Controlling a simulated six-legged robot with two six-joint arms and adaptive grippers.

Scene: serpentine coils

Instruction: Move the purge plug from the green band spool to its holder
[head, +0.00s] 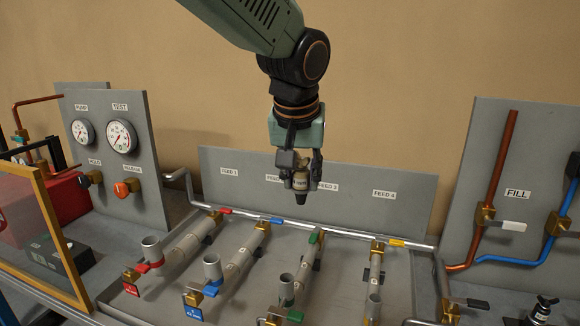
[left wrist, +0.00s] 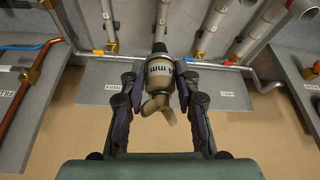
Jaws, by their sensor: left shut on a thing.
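My left gripper (head: 301,172) is shut on the purge plug (head: 300,183), a tan body with a dark tip pointing down. It holds the plug in the air in front of the feed panel, clear of the pipes. In the left wrist view the plug (left wrist: 160,72) sits between the fingers, with part of a label reading "MM" and a winged tan end towards the gripper. The green band spool (head: 287,289) stands below at the front of the third feed line, its top open and dark. I cannot clearly identify the plug's holder. My right gripper is not in view.
Red and blue band spools (head: 151,251) (head: 212,267) stand to the left. The feed panel (head: 405,185) rises behind. A fill panel (head: 474,160) with copper and blue pipes stands right. A dark-topped labelled piece (head: 543,309) is at bottom right. A gauge panel (head: 107,112) stands left.

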